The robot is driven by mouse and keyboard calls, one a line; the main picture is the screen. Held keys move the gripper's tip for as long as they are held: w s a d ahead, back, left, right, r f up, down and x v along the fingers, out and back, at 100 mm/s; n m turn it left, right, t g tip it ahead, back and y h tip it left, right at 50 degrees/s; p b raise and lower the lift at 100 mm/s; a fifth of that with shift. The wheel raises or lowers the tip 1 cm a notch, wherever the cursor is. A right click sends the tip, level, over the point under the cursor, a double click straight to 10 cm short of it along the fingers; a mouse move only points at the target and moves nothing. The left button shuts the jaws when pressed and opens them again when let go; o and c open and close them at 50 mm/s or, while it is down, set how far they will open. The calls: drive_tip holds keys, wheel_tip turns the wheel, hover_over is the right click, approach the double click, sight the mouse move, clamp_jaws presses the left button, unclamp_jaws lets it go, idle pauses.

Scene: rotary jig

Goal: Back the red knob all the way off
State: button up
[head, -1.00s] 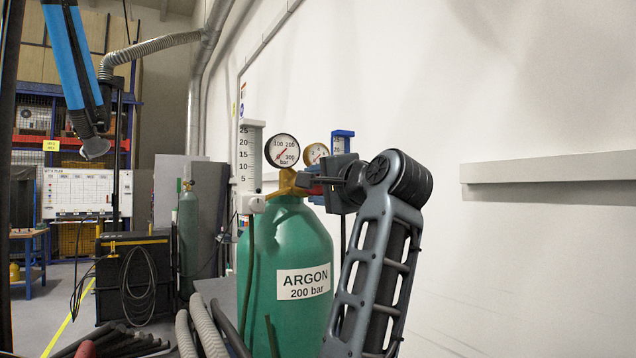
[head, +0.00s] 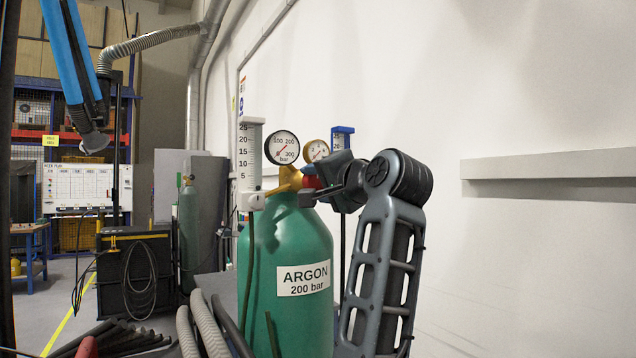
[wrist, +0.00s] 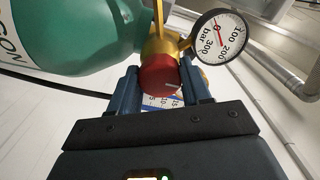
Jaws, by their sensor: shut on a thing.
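The red knob (wrist: 160,76) sits on the brass regulator (wrist: 157,46) at the top of the green argon cylinder (head: 285,245). In the wrist view the knob stands between the two fingers of my gripper (wrist: 160,82), which is shut on it. A pale mark shows on the knob's side. In the head view a little of the red knob (head: 311,183) shows left of my gripper (head: 318,190), and the gripper hides the rest. The pressure gauge (wrist: 220,37) is next to the knob, its needle near the zero end.
A flow tube (head: 249,160) with a scale stands left of the regulator, and a blue-topped one (head: 342,140) behind it. A second gauge (head: 316,150) is close to my gripper. Grey hoses (head: 205,325) lie left of the cylinder. The wall at right is bare apart from a ledge (head: 560,166).

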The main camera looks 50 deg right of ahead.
drive_tip(key=o, duration=1.1)
drive_tip(key=shift+c, duration=0.2)
drive_tip(key=b+v, duration=0.1)
drive_tip(key=v, duration=0.6)
drive_tip(key=shift+s+a+b, duration=0.2)
drive_tip(key=shift+s+b, duration=0.15)
drive_tip(key=shift+s, duration=0.05)
drive_tip(key=shift+f, duration=0.1)
